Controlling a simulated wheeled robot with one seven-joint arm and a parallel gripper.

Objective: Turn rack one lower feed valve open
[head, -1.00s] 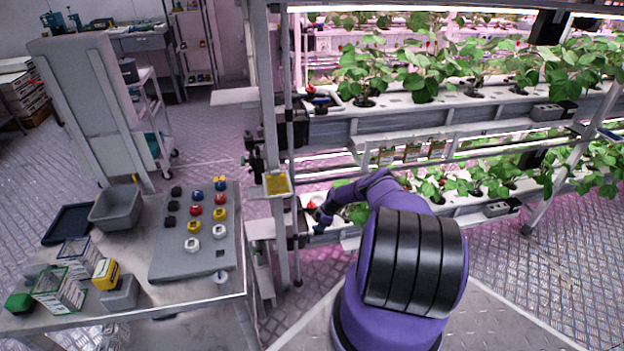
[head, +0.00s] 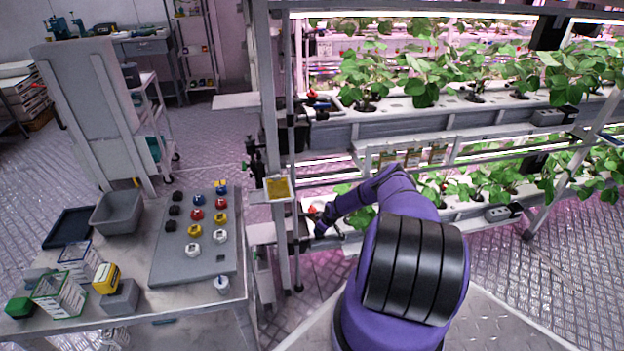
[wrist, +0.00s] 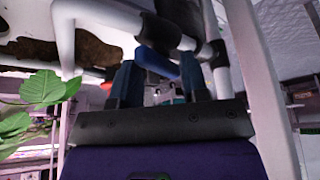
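The rack's lower tier (head: 465,211) is a white plant channel, with my purple arm reaching to its left end. My gripper (head: 321,230) is small and dark there, beside a red part (head: 313,207). In the wrist view my gripper (wrist: 160,82) has its two dark blue fingers apart. A brighter blue bar (wrist: 157,63), apparently the valve handle, lies between or just beyond the fingertips, near white pipes (wrist: 110,14) with black fittings. I cannot tell whether the fingers touch it. The valve body is mostly hidden.
A rack post (head: 273,150) stands just left of my gripper, with a yellow card (head: 278,188) on it. Leaves (wrist: 42,88) are close at left in the wrist view. A bench with a grey board (head: 165,262) of coloured knobs stands left.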

